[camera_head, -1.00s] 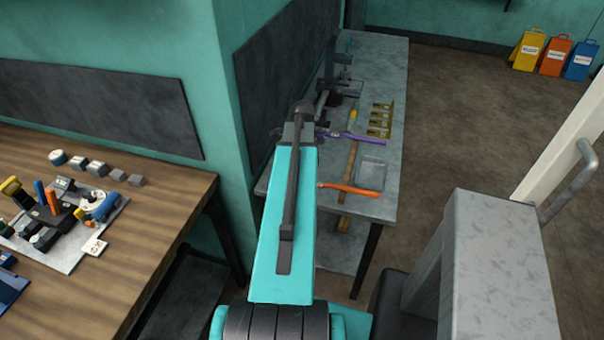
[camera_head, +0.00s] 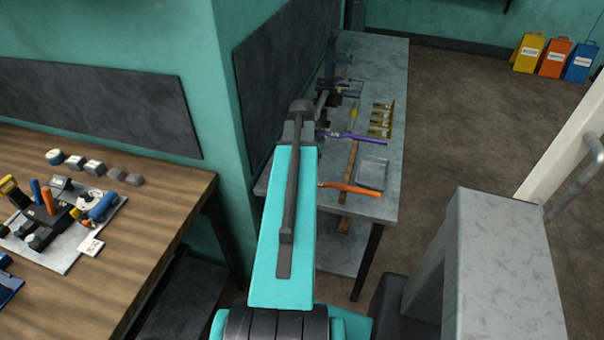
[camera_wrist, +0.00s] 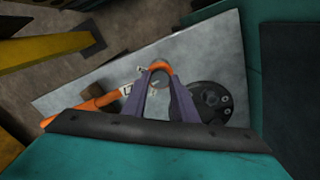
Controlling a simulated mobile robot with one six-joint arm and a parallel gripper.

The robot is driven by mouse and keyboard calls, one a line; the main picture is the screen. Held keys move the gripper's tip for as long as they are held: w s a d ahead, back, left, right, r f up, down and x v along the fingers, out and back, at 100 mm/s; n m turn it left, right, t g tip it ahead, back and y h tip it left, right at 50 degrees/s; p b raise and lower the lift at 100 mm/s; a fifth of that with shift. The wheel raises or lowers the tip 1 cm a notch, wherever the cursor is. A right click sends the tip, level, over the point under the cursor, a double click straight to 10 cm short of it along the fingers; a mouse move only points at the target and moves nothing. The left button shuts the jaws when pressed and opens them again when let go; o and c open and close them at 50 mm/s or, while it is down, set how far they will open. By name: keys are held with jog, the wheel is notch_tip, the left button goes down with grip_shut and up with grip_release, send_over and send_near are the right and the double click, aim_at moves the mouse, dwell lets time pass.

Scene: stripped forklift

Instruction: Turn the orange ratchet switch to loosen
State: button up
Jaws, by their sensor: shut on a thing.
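My gripper (camera_wrist: 158,84) shows purple fingers in the wrist view, closed around an orange piece (camera_wrist: 160,67), which I take to be the ratchet switch. Its lower part is hidden between the fingers. An orange bar (camera_wrist: 88,109) with small white labels lies to the left of the fingers. A round black part (camera_wrist: 212,98) with bolts sits just right of them, partly covered by the right finger. In the head view my arm hides most of this spot, and the switch cannot be made out there.
A grey bench (camera_head: 395,75) holds an orange-handled tool (camera_head: 350,188), a purple tool (camera_head: 352,137), a grey tray (camera_head: 372,172) and several brass-coloured pieces. A wooden table (camera_head: 170,205) with parts stands at left. A grey block (camera_head: 495,250) stands at right; open floor lies behind it.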

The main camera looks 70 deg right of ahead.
jog(key=n, duration=0.3)
jog(key=shift+n, duration=0.3)
jog(key=shift+n+b, duration=0.4)
jog(key=shift+n, duration=1.5)
jog(key=o, duration=1)
jog(key=shift+o, duration=0.2)
notch_tip(320, 180, up, 14)
jog(key=b, duration=0.3)
jog(key=shift+s+f, duration=0.1)
